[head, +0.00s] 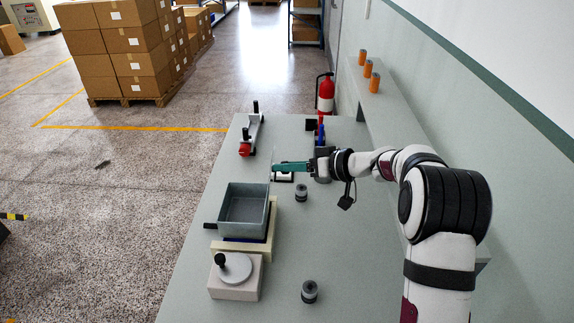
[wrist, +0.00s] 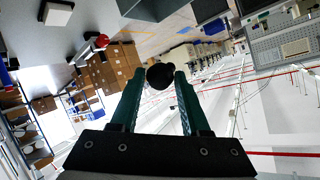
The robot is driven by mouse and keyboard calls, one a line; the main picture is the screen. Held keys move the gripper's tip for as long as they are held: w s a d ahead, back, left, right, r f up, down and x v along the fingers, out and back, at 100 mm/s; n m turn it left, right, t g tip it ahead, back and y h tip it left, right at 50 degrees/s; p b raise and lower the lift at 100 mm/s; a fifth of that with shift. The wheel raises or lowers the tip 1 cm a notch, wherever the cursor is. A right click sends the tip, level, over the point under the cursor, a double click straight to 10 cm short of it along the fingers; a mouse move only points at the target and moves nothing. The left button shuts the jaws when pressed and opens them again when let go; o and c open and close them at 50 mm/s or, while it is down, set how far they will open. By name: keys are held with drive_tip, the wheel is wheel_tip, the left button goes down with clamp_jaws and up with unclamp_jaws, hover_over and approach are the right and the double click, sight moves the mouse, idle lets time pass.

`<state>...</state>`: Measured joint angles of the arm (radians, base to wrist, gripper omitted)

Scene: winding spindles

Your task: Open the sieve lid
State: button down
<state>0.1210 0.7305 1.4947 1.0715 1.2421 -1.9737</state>
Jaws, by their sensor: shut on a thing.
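My gripper (head: 276,167), with green fingers, reaches left over the bench, level, behind a grey open-topped box (head: 232,231). In the wrist view its two fingers (wrist: 158,80) are closed on a round black knob (wrist: 160,76) at their tips. A thin, pale upright line shows at the fingertips in the head view; I cannot tell if it is a lid seen edge-on. The grey box rests on a cream and blue base, and its inside looks empty. No lid lies on it. Nearer stands a pale block (head: 234,291) with a round disc and a black knob.
A holder with a red knob (head: 244,150) stands at the back left of the bench. Two dark spools (head: 301,193) (head: 310,292) stand on the right part. A fire extinguisher (head: 325,93) is behind. Orange cylinders (head: 368,69) stand on the right ledge. The front right bench is mostly clear.

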drive_tip(key=shift+s+d+f, duration=0.1)
drive_tip(key=shift+s+f, duration=0.1)
drive_tip(key=shift+f, duration=0.65)
drive_tip(key=c, duration=0.5)
unclamp_jaws()
drive_tip(key=shift+r, duration=0.25)
drive_tip(key=v, duration=0.7)
drive_tip(key=shift+d+r, duration=0.15)
